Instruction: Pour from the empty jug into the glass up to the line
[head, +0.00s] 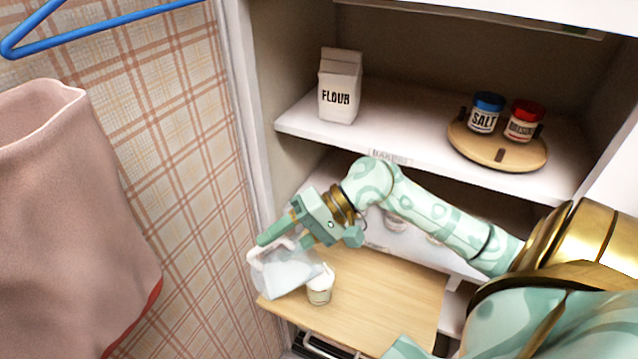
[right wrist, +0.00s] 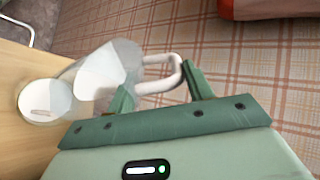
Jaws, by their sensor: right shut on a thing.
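A clear jug (head: 285,277) with a white handle holds white liquid, so it does not look empty. My right gripper (head: 287,240) is shut on its handle, which shows between the fingers in the right wrist view (right wrist: 172,66). The jug is tilted, its spout side toward the glass. The glass (head: 319,290) stands upright on the wooden board just right of the jug; it also shows in the right wrist view (right wrist: 42,100). The glass looks whitish inside, but its level and line are not clear. No stream can be made out. My left gripper is out of view.
The wooden board (head: 385,305) is bare to the right of the glass. Above it, a shelf holds a flour bag (head: 340,88) and a round wooden tray (head: 500,155) with salt (head: 486,114) and a red-lidded jar (head: 523,122). A pink cloth (head: 70,220) hangs at left.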

